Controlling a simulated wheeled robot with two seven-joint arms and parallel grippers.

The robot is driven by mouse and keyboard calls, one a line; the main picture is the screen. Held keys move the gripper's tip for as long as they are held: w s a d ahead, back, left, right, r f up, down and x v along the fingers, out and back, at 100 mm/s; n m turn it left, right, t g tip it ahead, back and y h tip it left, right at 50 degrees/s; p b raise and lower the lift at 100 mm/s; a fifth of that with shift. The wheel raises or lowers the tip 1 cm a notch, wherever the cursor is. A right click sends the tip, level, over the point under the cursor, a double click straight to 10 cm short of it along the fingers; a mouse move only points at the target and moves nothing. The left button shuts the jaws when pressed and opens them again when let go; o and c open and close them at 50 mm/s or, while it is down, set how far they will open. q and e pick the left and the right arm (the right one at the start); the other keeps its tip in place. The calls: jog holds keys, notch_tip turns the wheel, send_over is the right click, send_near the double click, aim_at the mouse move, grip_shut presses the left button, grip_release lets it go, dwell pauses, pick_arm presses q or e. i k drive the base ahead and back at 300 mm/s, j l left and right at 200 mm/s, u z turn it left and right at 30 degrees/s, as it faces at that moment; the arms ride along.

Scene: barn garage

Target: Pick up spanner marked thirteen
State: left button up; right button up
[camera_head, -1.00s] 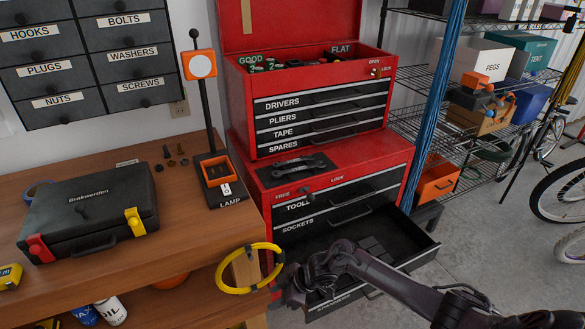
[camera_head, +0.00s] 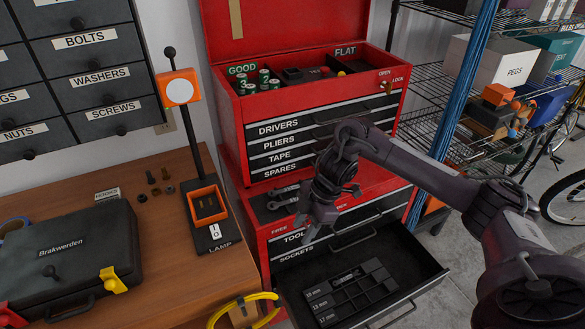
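Two metal spanners, one above the other (camera_head: 285,189) and (camera_head: 280,204), lie on a dark mat (camera_head: 262,207) on the red ledge of the tool chest. Their right ends are hidden behind my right gripper (camera_head: 309,228), and their size marks are too small to read. My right gripper points down just right of the spanners, in front of the chest. I cannot tell whether its fingers are apart, and I see no spanner in it. My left gripper is out of view.
The sockets drawer (camera_head: 437,275) is pulled out below, holding a divided black tray (camera_head: 349,294) with size labels. The upper red toolbox (camera_head: 233,130) stands behind the ledge. The workbench (camera_head: 165,225) at left carries a lamp (camera_head: 209,208) and a black case (camera_head: 118,240).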

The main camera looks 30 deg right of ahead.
aim_at(275, 193)
jog(key=i+l, duration=0.6)
jog(key=i, duration=0.15)
